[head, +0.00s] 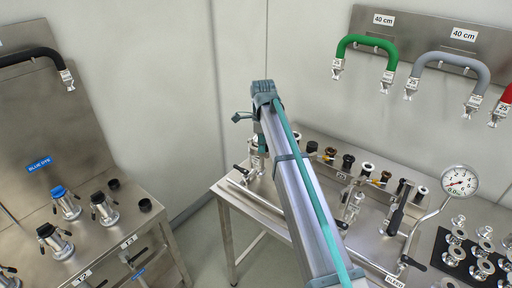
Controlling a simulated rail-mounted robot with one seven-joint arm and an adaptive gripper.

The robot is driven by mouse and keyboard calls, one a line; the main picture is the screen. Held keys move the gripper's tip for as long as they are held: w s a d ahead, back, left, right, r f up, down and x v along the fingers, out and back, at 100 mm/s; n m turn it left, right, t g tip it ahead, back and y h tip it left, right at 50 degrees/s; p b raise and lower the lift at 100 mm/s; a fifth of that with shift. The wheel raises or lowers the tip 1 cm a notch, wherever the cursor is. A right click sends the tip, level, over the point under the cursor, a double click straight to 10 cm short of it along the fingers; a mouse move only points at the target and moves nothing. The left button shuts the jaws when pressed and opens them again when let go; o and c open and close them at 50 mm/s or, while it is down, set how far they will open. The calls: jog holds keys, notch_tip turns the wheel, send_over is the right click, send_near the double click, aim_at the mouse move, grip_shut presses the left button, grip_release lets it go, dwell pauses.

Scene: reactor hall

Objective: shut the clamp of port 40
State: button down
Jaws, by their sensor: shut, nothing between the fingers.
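Several metal ports and fittings stand on the right steel bench (262,207); no label reading port 40 is legible there, so I cannot tell which one it is. A metal fitting with a black handle (239,170) sits at the bench's left end, partly behind my arm. Another fitting (352,203) and a large black lever (397,211) stand right of my arm. Whether any clamp is open or shut is too small to tell. My gripper (239,117) shows small at the far end of my arm, shut and empty, above the bench's left end; part of it is hidden.
A pressure gauge (459,182) on a bent pipe rises at the right. Green (368,42) and grey (450,58) hoses hang on the wall rack. The left bench (103,240) carries several metal fittings. A floor gap (203,245) separates the benches.

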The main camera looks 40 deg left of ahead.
notch_tip(320, 180, up, 7)
jog(key=p, duration=0.3)
jog(key=shift+s+p, duration=0.2)
jog(key=shift+p, duration=0.2)
dwell(0.5)
